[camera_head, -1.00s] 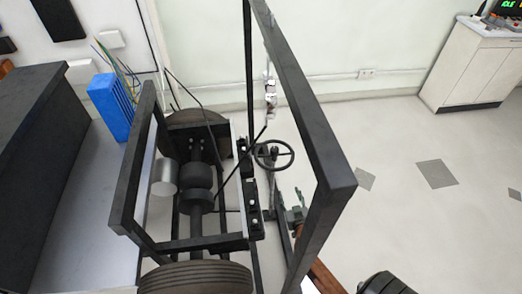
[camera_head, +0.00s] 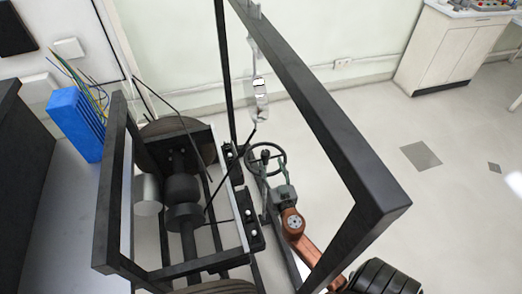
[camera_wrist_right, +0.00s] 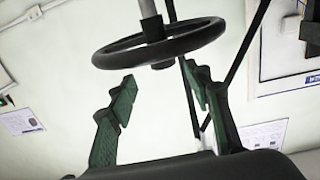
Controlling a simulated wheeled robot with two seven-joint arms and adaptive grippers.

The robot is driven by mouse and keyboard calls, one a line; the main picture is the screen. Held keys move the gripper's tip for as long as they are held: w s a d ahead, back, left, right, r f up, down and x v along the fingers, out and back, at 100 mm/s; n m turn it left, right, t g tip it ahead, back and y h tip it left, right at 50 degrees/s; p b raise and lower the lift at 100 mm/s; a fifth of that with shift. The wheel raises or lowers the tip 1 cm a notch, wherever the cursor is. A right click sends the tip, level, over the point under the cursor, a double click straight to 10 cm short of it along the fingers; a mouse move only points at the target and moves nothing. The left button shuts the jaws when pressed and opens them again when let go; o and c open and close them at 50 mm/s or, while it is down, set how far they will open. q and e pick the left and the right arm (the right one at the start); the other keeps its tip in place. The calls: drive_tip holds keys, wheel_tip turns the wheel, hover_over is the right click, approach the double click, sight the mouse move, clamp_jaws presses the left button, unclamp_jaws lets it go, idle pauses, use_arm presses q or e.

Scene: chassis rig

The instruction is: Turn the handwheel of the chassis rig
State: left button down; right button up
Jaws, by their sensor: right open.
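The black handwheel (camera_head: 283,160) sits at the right side of the chassis rig, inside the tall dark frame. My right gripper (camera_head: 263,172) has its green fingers at the near side of the wheel, overlapping it in the head view. In the right wrist view the handwheel (camera_wrist_right: 190,42) crosses the upper middle, with its shaft rising from the hub. The right gripper (camera_wrist_right: 158,85) is open and empty there, its fingertips spread just below the rim. I cannot tell whether either finger touches the rim. My left gripper is not in view.
The dark frame beam (camera_head: 330,130) runs close beside my right arm. A dark rod (camera_head: 228,180) slants toward the wheel. A blue box (camera_head: 75,125) with wires stands at left. The floor (camera_head: 370,130) to the right is clear, with a white cabinet (camera_head: 450,50) beyond.

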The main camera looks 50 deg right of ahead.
sight(267, 156)
drive_tip(key=x, duration=0.7)
drive_tip(key=shift+w+a, duration=0.15)
drive_tip(key=shift+w, duration=0.2)
drive_tip(key=shift+r, duration=0.1)
drive_tip(key=shift+c, duration=0.5)
clamp_jaws()
